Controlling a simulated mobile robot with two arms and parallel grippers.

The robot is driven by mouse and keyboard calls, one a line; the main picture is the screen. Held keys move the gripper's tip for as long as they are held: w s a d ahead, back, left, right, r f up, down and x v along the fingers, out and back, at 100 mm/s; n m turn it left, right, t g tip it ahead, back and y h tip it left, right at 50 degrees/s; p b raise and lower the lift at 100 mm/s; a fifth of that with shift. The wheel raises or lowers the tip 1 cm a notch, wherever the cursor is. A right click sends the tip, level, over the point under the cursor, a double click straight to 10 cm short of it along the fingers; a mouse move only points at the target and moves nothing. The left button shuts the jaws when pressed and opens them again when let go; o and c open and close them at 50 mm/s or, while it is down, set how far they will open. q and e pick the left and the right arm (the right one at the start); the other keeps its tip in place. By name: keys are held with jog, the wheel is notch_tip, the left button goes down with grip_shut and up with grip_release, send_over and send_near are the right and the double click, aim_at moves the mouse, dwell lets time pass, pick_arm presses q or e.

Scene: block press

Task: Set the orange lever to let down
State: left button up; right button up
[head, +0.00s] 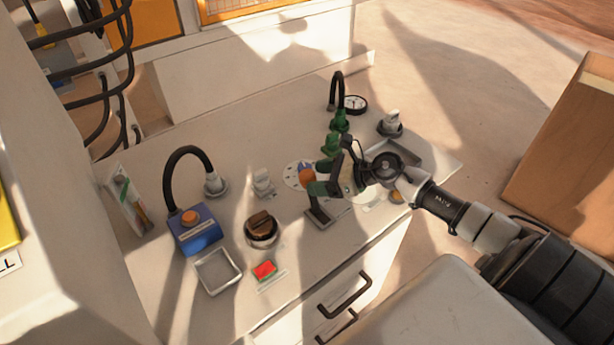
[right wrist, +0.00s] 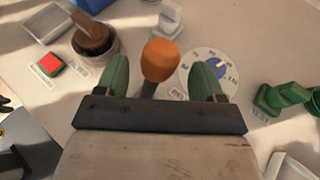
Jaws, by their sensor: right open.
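The orange lever (head: 306,177) has a round orange knob on a dark stem and stands on the white counter. In the right wrist view its knob (right wrist: 160,60) shows between the two green fingertips, with clear space on both sides. My right gripper (head: 316,178) is open and over the lever, partly hiding it in the head view. A white dial with a blue pointer (right wrist: 216,70) lies beside the lever; its lettering is too small to read surely. The lever's exact setting is hard to tell. My left gripper is not in view.
A blue box with an orange button (head: 197,232) stands left, with a metal tray (head: 229,281) in front.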

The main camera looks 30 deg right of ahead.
aim_at(308, 179)
jog(key=shift+x, duration=1.2)
jog(key=shift+w+a+f, duration=0.15)
jog(key=shift+w+a, duration=0.15)
jog(key=shift+w, duration=0.05)
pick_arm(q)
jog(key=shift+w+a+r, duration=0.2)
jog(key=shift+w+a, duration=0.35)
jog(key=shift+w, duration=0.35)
